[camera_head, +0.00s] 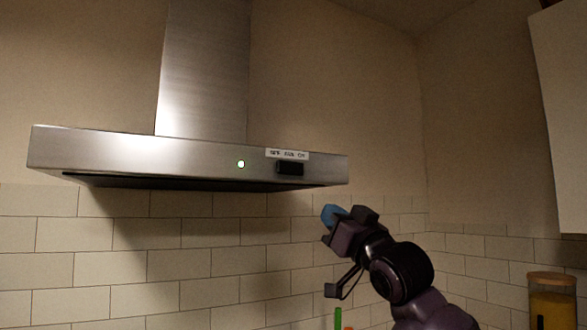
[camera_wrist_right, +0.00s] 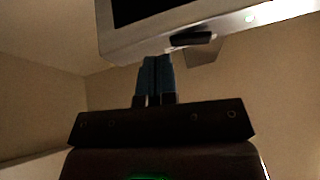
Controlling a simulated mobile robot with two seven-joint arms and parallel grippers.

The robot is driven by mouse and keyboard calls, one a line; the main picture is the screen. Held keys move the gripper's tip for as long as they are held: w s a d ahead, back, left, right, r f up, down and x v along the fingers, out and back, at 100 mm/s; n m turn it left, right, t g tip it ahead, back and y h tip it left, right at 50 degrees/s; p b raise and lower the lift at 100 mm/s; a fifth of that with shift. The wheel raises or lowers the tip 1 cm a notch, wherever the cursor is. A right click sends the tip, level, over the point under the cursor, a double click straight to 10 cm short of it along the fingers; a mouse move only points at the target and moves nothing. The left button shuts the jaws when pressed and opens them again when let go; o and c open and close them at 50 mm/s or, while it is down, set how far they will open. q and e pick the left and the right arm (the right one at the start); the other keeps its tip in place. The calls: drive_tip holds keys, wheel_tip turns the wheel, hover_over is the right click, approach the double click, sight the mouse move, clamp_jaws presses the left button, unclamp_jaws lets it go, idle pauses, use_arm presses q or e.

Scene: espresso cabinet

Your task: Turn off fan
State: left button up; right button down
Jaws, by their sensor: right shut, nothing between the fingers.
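The fan is a steel range hood (camera_head: 110,153) on the tiled wall in the head view. A black switch (camera_head: 290,168) sits on its front face under a small white label (camera_head: 287,154). A green-white light (camera_head: 241,164) glows left of the switch. My right gripper (camera_head: 330,214), with blue fingertips, is below and right of the switch, apart from it. In the right wrist view its fingers (camera_wrist_right: 156,75) are shut together and empty, pointing toward the hood (camera_wrist_right: 140,40). The switch (camera_wrist_right: 192,38) and the lit light (camera_wrist_right: 249,19) also show there. My left gripper is not in view.
A white cabinet (camera_head: 562,120) hangs at the right edge. A jar with a wooden lid (camera_head: 552,300) stands at the lower right. A green item (camera_head: 338,318) shows at the bottom. The space before the hood's left part is clear.

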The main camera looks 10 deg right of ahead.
drive_tip(key=m+y, duration=0.2)
approach(286, 168)
drive_tip(key=s+d+r, duration=0.2)
drive_tip(key=d+r, duration=0.2)
drive_tip(key=r, duration=0.2)
drive_tip(key=s+r+m+g, duration=0.2)
drive_tip(key=s+r+m, duration=0.2)
drive_tip(key=s+r, duration=0.1)
drive_tip(key=shift+a+f+m+g+h, duration=0.1)
drive_tip(key=shift+f+m+g+h, duration=0.15)
drive_tip(key=shift+f+m+g, duration=1)
drive_tip(key=shift+f+m+h, duration=0.3)
drive_tip(key=shift+f+m, duration=0.45)
drive_tip(key=shift+m, duration=1.2)
drive_tip(key=shift+a+f+m+g+h, duration=0.1)
drive_tip(key=shift+f+m+g+h, duration=0.15)
drive_tip(key=shift+f+m+g, duration=1)
drive_tip(key=shift+w+r+m+t, duration=0.15)
drive_tip(key=shift+r+m+t, duration=0.2)
drive_tip(key=shift+t, duration=0.15)
drive_tip(key=p+x, duration=0.2)
drive_tip(key=x, duration=1)
drive_tip(key=shift+w+a+p, duration=0.1)
drive_tip(key=shift+w+p, duration=0.05)
drive_tip(key=shift+p, duration=0.2)
drive_tip(key=shift+w+a, duration=0.3)
drive_tip(key=shift+w, duration=0.35)
